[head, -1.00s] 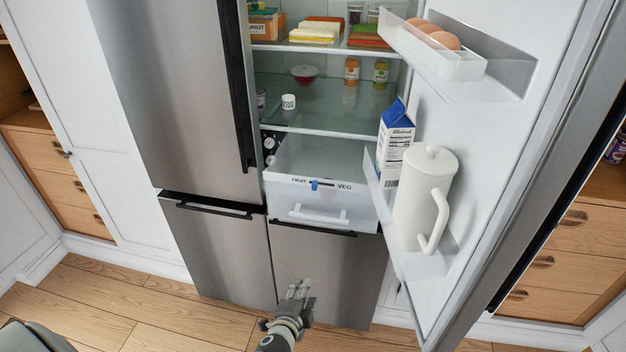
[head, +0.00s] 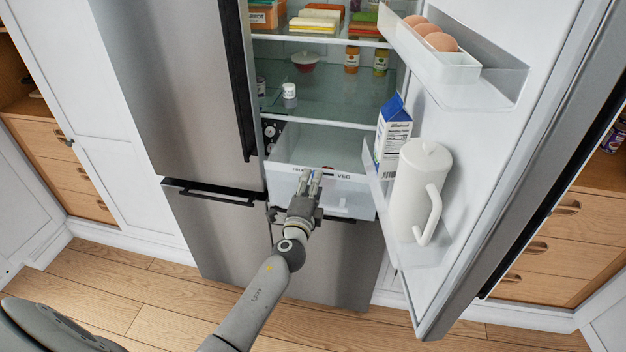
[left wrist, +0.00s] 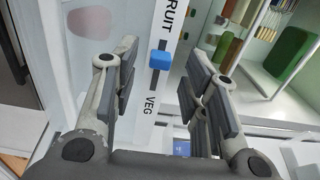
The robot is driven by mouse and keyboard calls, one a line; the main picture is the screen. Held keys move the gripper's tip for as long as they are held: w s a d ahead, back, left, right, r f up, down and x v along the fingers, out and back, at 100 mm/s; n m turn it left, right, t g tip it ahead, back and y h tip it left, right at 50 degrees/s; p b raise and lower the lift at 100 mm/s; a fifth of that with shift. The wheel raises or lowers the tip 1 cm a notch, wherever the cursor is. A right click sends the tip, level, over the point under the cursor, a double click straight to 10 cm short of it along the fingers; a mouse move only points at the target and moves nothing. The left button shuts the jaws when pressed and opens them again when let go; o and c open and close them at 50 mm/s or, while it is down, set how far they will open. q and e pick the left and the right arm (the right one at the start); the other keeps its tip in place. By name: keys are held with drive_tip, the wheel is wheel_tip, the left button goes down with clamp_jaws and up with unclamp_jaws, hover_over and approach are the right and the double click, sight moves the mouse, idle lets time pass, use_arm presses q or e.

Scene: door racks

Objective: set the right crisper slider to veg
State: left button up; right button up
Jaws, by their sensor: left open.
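The right crisper drawer (head: 355,187) sits low in the open fridge, with FRUIT at the left and VEG at the right of its front label strip. In the left wrist view the blue slider knob (left wrist: 161,58) sits on a dark track (left wrist: 153,92), nearer the FRUIT end, with bare track toward VEG. My left gripper (head: 312,178) is in front of the label strip and hides the knob in the head view. In the left wrist view its fingers (left wrist: 160,80) are open on either side of the knob, with gaps between. My right gripper is not in view.
The open fridge door (head: 480,150) stands to the right, with a white pitcher (head: 410,195), a blue and white carton (head: 393,135) and eggs (head: 435,35) on its racks. The drawer handle (head: 345,211) is below the strip. Glass shelves with food are above.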

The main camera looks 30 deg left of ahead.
use_arm(q)
drive_tip(key=shift+x, duration=0.95)
